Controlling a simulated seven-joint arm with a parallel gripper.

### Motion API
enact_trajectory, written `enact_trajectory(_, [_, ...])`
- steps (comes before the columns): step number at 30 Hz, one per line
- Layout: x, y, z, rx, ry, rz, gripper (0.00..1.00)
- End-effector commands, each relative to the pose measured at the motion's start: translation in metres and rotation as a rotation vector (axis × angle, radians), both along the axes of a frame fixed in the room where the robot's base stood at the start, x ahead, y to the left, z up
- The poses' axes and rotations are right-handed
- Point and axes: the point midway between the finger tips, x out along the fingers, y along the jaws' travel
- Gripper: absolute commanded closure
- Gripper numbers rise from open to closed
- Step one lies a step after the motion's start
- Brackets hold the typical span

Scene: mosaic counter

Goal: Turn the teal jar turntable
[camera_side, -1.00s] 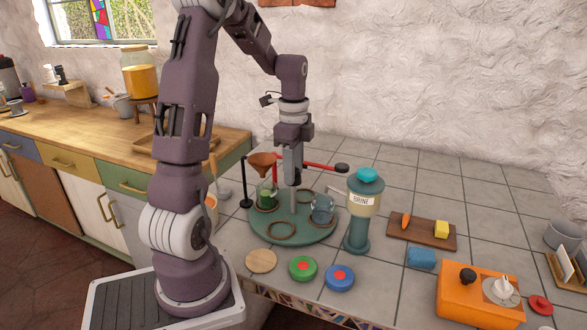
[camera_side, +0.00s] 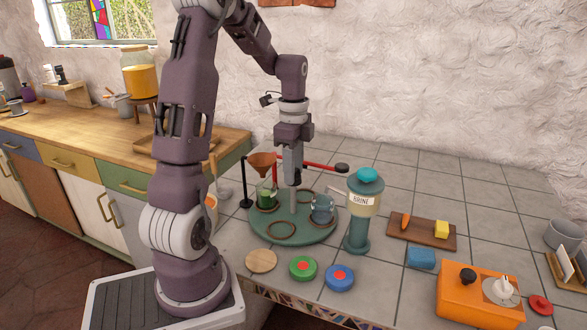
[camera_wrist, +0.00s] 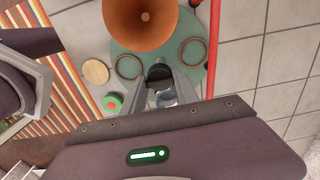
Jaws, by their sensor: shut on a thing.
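The teal turntable (camera_side: 262,232) lies on the tiled counter with a pale upright post (camera_side: 293,203) at its middle. My gripper (camera_side: 292,183) points straight down at the post's top and is shut on it; the fingers hide the grip in the side view. In the wrist view, my gripper (camera_wrist: 161,80) closes over the middle of the turntable (camera_wrist: 140,57). A jar with green contents (camera_side: 267,200) stands on the turntable's left, below a brown funnel (camera_side: 262,162). A clear bluish jar (camera_side: 322,209) stands on its right. Empty rings (camera_side: 281,231) show at the front and back.
A teal brine dispenser (camera_side: 358,220) stands close to the turntable's right. A red bar (camera_side: 318,165) passes behind my gripper. A wooden disc (camera_side: 261,261), a green lid (camera_side: 303,268) and a blue lid (camera_side: 340,278) lie in front. An orange box (camera_side: 470,300) is at the right.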

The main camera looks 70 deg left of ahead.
Motion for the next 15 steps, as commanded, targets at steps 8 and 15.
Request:
enact_trajectory(8, [0.0006,0.0004,0.0009,0.002,-0.002,-0.009,1.0])
enact_trajectory(15, [0.0005,0.0005,0.0009,0.002,-0.002,-0.069,1.0])
